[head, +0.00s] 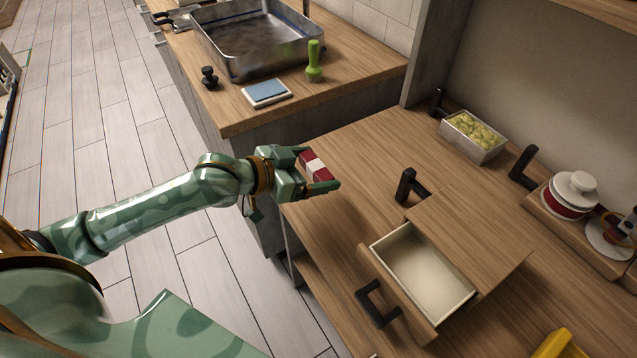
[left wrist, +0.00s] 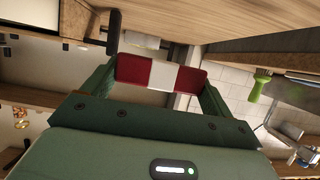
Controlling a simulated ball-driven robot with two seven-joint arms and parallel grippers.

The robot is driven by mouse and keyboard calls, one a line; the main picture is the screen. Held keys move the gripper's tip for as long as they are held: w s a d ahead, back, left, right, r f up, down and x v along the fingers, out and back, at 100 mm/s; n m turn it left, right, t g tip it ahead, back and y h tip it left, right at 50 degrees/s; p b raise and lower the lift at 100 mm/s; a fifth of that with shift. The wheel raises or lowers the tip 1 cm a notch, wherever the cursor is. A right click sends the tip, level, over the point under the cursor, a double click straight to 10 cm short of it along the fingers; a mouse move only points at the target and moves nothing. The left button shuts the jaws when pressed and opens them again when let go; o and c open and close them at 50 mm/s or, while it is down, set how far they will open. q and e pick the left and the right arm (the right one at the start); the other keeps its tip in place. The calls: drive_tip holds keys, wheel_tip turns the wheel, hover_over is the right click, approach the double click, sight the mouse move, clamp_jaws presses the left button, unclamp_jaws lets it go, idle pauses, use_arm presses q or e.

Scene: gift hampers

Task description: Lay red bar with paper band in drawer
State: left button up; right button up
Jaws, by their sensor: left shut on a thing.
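The red bar with a white paper band (head: 316,165) is held between the fingers of my left gripper (head: 319,171), above the near left part of the wooden counter. In the left wrist view the bar (left wrist: 135,70) lies across between the two fingers of the left gripper (left wrist: 158,82), its white band in the middle. The drawer (head: 422,281) stands pulled open, to the right of and nearer than the gripper, and looks empty inside. The bar is apart from the drawer. My right gripper is not in view.
A black handle (head: 410,186) stands between the gripper and the drawer's wooden box (head: 470,235). A metal bin of green items (head: 473,137) is at the back. A tray with a white-lidded red pot (head: 572,194) is at right. A yellow object (head: 560,345) lies at the front.

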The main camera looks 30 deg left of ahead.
sight(317, 172)
use_arm(q)
drive_tip(key=w+f, duration=0.1)
drive_tip(key=w+f+b, duration=0.1)
drive_tip(key=f, duration=0.1)
drive_tip(key=w+f+b, duration=0.1)
drive_tip(key=shift+w+a+f, duration=0.1)
drive_tip(key=shift+a+f, duration=0.25)
drive_tip(key=f, duration=0.1)
drive_tip(key=f+b, duration=0.1)
drive_tip(key=f, duration=0.1)
drive_tip(key=shift+w+a+f, duration=0.1)
drive_tip(key=shift+w+f, duration=0.1)
drive_tip(key=shift+w, duration=0.1)
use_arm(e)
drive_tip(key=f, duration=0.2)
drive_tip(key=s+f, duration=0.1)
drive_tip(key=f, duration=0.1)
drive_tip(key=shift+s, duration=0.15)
use_arm(q)
drive_tip(key=shift+r, duration=0.1)
drive_tip(key=o, duration=0.8)
drive_tip(key=shift+f, duration=0.2)
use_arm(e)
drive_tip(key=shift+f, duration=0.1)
